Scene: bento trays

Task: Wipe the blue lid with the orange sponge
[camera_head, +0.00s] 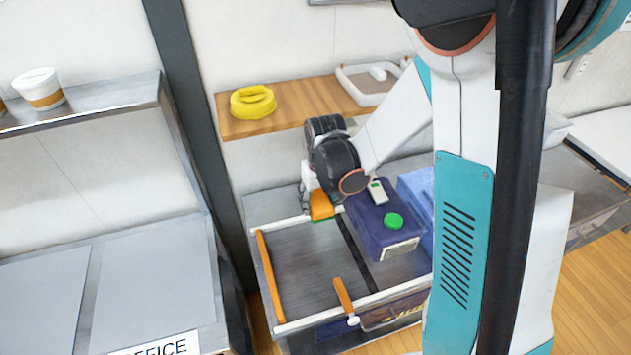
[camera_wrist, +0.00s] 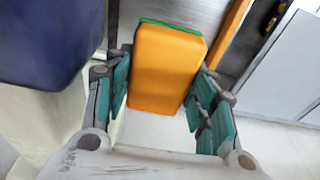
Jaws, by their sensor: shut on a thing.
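The orange sponge (camera_wrist: 166,70), with a green layer along its far edge, is held between the teal pads of my gripper (camera_wrist: 163,92). In the head view the sponge (camera_head: 321,204) hangs from my gripper (camera_head: 316,190), left of a dark blue box. In the wrist view, a dark blue surface (camera_wrist: 45,40) at upper left is apart from the sponge. My gripper partly hides the sponge in the head view.
A lighter blue item (camera_head: 420,190) stands behind the box, partly hidden by my arm. The grey worktop (camera_head: 305,265) left of the box is mostly clear, with an orange-handled tool (camera_head: 343,295) at its front. A wooden shelf (camera_head: 300,100) holds a yellow item (camera_head: 253,102).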

